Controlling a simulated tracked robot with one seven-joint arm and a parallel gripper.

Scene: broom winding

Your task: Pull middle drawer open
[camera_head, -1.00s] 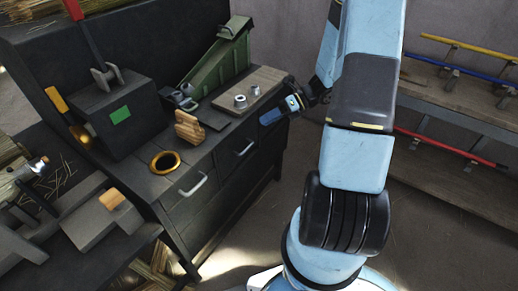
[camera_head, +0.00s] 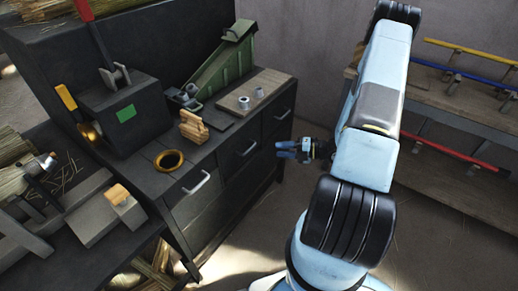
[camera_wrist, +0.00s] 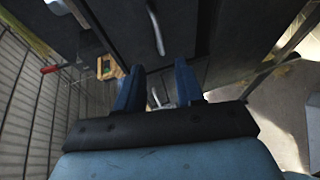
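The dark cabinet (camera_head: 225,125) has a row of drawers along its front. The middle drawer (camera_head: 243,170) looks closed, with a light metal handle (camera_head: 246,150). The left drawer has its own handle (camera_head: 197,183), and the right drawer's handle (camera_head: 283,113) is small in view. My gripper (camera_head: 280,149) is in front of the cabinet, right of the middle handle and apart from it. In the wrist view my gripper (camera_wrist: 157,75) has its two blue fingers spread. One handle (camera_wrist: 156,32) shows beyond the fingertips and another light one between the fingers; I cannot tell which drawers they belong to.
On the cabinet top are a gold ring (camera_head: 169,160), a wooden block (camera_head: 194,127), a green sloped device (camera_head: 228,60) and a board with metal nuts (camera_head: 244,103). A low shelf with coloured bars (camera_head: 470,130) stands at right. Open floor lies before the cabinet.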

